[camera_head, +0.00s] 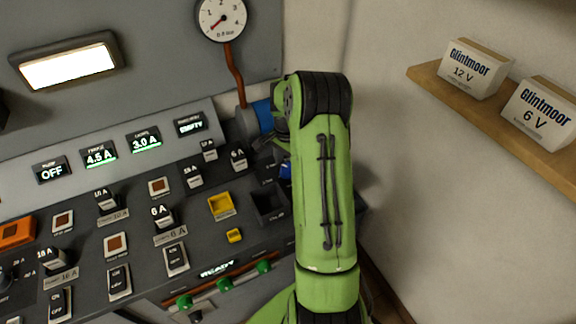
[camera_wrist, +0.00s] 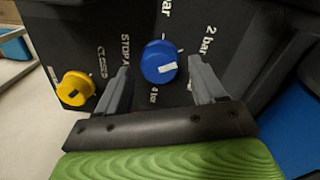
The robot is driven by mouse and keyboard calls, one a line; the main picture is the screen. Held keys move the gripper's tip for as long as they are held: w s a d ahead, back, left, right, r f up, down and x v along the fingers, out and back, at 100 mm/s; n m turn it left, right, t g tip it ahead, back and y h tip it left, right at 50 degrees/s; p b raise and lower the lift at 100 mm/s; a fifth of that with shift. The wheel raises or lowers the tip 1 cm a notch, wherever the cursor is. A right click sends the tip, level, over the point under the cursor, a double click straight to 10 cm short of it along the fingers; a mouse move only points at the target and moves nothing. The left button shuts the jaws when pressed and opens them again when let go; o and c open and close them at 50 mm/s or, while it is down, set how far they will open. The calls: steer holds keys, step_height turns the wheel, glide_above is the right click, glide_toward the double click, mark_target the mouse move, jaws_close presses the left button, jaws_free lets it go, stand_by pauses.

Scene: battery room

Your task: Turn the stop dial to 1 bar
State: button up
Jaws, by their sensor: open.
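The blue dial (camera_wrist: 155,52) is in the upper middle of the wrist view, with a white mark on its lower right part. Printed labels around it read "2 bar" to the right, "4 bar" below and a partly cut "bar" above; "STOP A" is printed to its left. My gripper (camera_wrist: 159,65) is open, with one finger on each side of the dial. I cannot tell whether the fingers touch it. In the head view my green arm hides the gripper and most of that panel area.
A yellow knob (camera_wrist: 75,88) sits left of my left finger. In the head view, a round gauge (camera_head: 222,15) is above the console (camera_head: 140,215) with several switches and displays. A wooden shelf (camera_head: 500,118) with two Glintmoor boxes is on the right wall.

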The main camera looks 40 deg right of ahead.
steer(key=shift+f, duration=0.4)
steer(key=shift+c, duration=0.2)
steer(key=c, duration=1)
steer(key=shift+n, duration=0.3)
steer(key=n, duration=0.5)
steer(key=shift+w+a+p, duration=0.1)
steer(key=shift+p, duration=0.25)
steer(key=n, duration=0.6)
steer(key=shift+n, duration=0.3)
